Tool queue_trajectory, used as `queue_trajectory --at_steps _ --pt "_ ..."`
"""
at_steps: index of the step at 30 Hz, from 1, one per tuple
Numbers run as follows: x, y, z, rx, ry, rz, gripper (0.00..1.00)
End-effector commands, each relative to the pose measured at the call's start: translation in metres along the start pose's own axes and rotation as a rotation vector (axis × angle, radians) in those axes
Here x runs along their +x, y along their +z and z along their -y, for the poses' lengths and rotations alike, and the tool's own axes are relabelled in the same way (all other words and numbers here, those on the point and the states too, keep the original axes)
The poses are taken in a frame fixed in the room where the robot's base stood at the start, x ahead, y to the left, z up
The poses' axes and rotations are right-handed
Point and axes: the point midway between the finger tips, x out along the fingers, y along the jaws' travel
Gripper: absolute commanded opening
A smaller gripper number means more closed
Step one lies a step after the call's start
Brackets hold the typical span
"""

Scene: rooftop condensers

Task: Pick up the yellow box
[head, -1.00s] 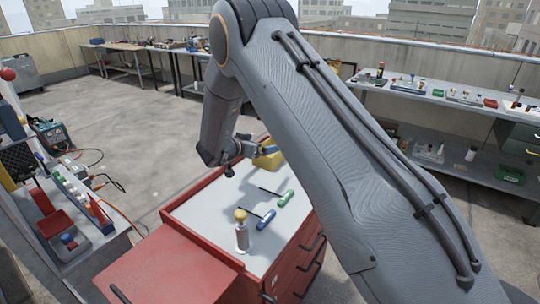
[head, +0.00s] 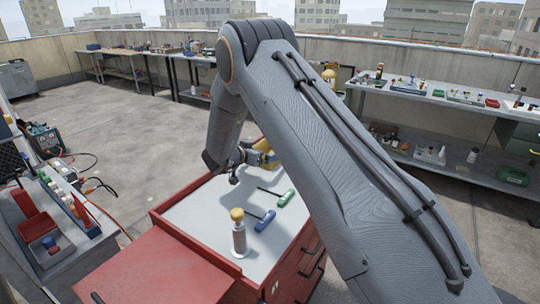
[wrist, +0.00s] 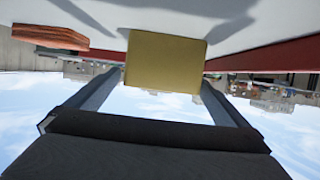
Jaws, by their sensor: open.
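The yellow box (head: 263,146) is at the far end of the red cart's pale top in the head view, partly hidden by my gripper and arm. In the wrist view, which looks upside down, the yellow box (wrist: 165,62) shows its flat face in the middle. My gripper (head: 257,158) is at the near left side of the box in the head view. In the wrist view my gripper (wrist: 163,76) is open, with one finger towards each side of the box. I cannot tell whether the fingertips touch it.
The red cart (head: 188,229) also holds a green-handled screwdriver (head: 286,198), a blue-handled screwdriver (head: 265,221) and a yellow-topped bottle (head: 239,236). A reddish-brown block (wrist: 50,37) lies beside the box in the wrist view. A shelf bench (head: 430,98) stands right; open floor lies left.

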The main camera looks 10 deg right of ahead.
Motion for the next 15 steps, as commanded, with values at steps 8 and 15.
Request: queue_trajectory --at_steps 8,15 --pt "0.032 -0.005 0.001 0.001 0.001 0.001 1.0" --pt "0.053 -0.004 0.002 0.0 0.0 0.0 1.0"
